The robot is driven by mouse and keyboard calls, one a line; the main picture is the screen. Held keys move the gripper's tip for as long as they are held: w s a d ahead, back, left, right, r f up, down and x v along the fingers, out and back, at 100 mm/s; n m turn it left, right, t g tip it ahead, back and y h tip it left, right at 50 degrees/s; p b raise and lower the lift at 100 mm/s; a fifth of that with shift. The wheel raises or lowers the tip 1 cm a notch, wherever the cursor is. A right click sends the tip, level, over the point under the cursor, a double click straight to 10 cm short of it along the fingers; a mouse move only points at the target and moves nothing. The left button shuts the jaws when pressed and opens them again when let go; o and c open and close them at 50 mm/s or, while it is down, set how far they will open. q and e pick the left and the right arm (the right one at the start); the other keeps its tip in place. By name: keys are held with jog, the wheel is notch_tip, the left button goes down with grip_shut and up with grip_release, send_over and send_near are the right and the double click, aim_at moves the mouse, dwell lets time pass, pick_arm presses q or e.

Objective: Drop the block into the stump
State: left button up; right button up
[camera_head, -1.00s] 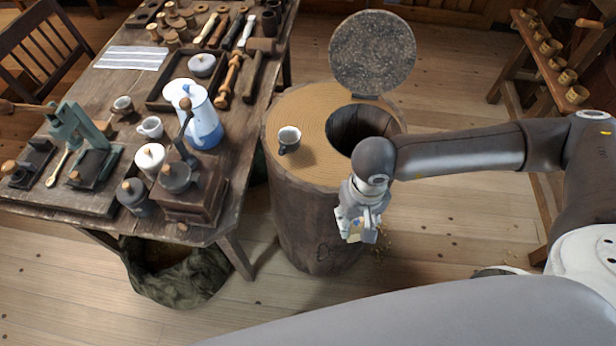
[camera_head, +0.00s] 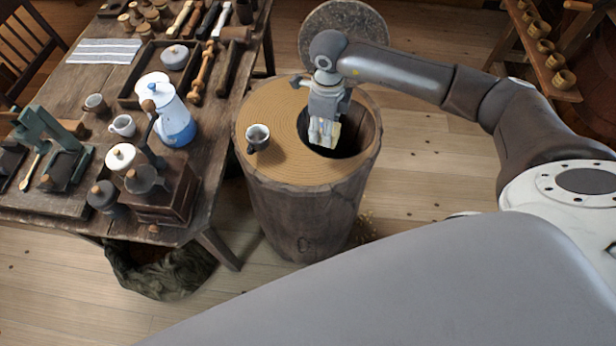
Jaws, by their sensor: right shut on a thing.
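The stump (camera_head: 305,215) stands upright on the floor right of the table, with a wide dark hole (camera_head: 358,135) in its top. Its round lid (camera_head: 372,22) is raised at the back, partly hidden behind my right arm. My right gripper (camera_head: 323,140) points down over the hole and is shut on the block (camera_head: 325,133), a small pale piece mostly covered by the fingers. I cannot tell how far the block is above or below the rim. My left gripper is not in view.
The crowded table (camera_head: 205,215) holds a blue and white pot (camera_head: 172,118), a coffee grinder (camera_head: 165,195) and tools. A shelf with cups (camera_head: 545,50) stands at the right. Floor right of the stump is clear.

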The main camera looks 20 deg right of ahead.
jog(key=w+d+m, duration=0.3)
jog(key=d+m, duration=0.4)
jog(key=m, duration=1)
pick_arm(q)
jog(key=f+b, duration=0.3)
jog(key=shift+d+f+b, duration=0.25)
jog(key=shift+b, duration=0.05)
pick_arm(e)
jog(key=f, duration=0.5)
jog(key=shift+w+a+f, duration=0.15)
jog(key=shift+a+f, duration=0.05)
jog(key=shift+f, duration=0.05)
jog(key=o, duration=1.1)
jog(key=shift+o, duration=0.2)
notch_tip(320, 180, up, 12)
